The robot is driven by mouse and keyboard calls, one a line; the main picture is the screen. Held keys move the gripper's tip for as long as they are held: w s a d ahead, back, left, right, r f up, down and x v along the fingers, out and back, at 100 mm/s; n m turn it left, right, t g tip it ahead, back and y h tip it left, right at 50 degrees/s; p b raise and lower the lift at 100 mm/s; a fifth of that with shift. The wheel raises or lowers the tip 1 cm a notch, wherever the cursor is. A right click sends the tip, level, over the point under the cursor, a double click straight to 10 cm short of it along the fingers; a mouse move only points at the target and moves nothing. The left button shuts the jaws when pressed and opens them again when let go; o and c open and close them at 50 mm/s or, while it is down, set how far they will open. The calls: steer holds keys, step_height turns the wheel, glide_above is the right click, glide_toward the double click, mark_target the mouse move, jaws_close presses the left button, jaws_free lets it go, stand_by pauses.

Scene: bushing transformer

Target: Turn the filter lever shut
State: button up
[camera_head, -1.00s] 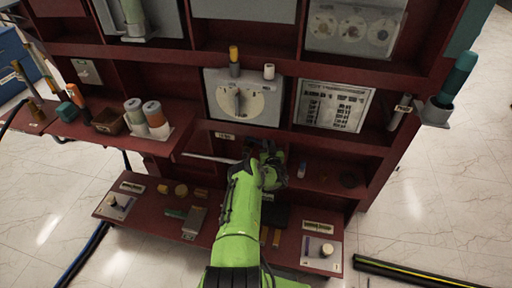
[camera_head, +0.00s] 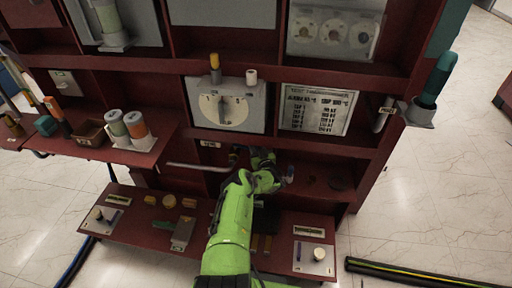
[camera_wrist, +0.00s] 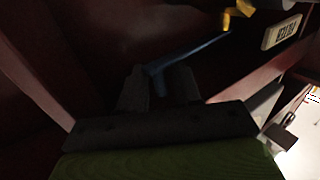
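The filter lever is a blue bar (camera_wrist: 197,50) in the wrist view, running from a yellow fitting (camera_wrist: 238,14) at upper right down to my gripper. My gripper (camera_wrist: 158,88) shows as two dark fingers a small way apart, with the bar's near end at and partly between their tips. Whether they press on it is too dark to tell. In the head view my gripper (camera_head: 258,156) is inside the middle shelf bay under the dial panel, and a bit of the blue lever (camera_head: 235,153) shows at its left. The filter label (camera_wrist: 281,31) is upside down beside the lever.
A grey pipe (camera_head: 197,167) runs left of my gripper. The dial panel (camera_head: 225,104) is above it and the red lower shelf (camera_head: 150,236) with small parts is below. A small blue-white object (camera_head: 290,173) stands close to its right. Red shelf walls enclose the bay.

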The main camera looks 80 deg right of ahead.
steer(key=p+v, duration=0.7)
steer(key=v, duration=0.8)
steer(key=shift+s+a, duration=0.25)
steer(key=shift+a, duration=0.05)
